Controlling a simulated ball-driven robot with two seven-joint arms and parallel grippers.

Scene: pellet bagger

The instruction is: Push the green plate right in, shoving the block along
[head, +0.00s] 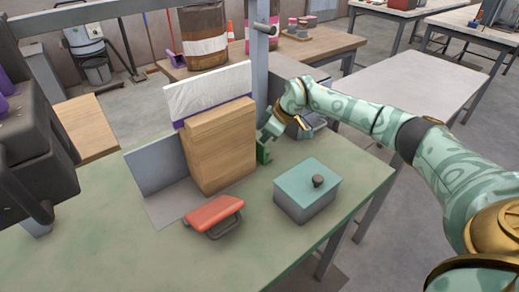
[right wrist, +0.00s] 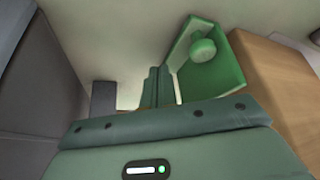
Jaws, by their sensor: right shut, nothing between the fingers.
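The green plate (head: 264,150) stands upright at the right side of the tall wooden block (head: 222,146); only its edge shows in the head view. In the right wrist view the plate (right wrist: 222,72) has a round green knob (right wrist: 203,50) on its face, and the block (right wrist: 278,92) is just beyond it. My right gripper (head: 266,135) is beside the plate. Its fingers (right wrist: 158,86) are shut and empty, left of the plate in the wrist view; whether they touch it I cannot tell. My left gripper is not in view.
A grey metal angle (head: 155,172) is left of the block, and a white bag (head: 208,95) with a purple band behind it. A red-topped handled tool (head: 214,212) and a teal-lidded box (head: 306,188) stand in front. A grey post (head: 260,65) rises behind.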

